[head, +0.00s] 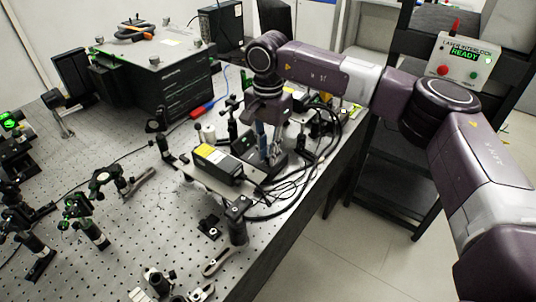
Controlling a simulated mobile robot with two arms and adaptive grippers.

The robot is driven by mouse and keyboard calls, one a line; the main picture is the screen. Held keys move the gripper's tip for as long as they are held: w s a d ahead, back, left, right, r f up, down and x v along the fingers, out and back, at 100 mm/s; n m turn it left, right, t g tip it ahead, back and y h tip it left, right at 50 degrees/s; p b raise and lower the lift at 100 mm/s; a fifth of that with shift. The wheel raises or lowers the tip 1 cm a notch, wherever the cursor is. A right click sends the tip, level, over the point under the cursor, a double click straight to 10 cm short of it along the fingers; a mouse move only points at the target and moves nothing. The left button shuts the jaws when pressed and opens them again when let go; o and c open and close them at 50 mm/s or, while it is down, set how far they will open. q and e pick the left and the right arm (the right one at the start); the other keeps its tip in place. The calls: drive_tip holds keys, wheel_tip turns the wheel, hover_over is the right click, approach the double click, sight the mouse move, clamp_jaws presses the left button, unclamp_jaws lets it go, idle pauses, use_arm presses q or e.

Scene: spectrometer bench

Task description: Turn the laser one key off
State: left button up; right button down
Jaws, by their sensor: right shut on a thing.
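My right arm reaches in from the right over the optical table. Its gripper (270,152) points down among the black parts near the table's right edge and is shut. What is between the fingertips is too small and covered to make out; the laser one key is not distinguishable there. A black laser box (217,163) with a yellow label lies just left of and nearer than the gripper, on a raised plate. Whether this box is laser one cannot be read. My left gripper is not in view.
Black cables (290,188) loop beside the gripper. Optic posts crowd the perforated table (165,225). A large black instrument (155,75) stands at the back left. A control box (464,58) reading READY, with red and green buttons, sits on the black rack at right.

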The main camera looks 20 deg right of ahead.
drive_tip(key=shift+w+r+n, duration=0.15)
drive_tip(key=shift+n, duration=0.15)
drive_tip(key=c, duration=1.8)
unclamp_jaws()
drive_tip(key=shift+c, duration=0.2)
wheel_tip(320, 180, up, 12)
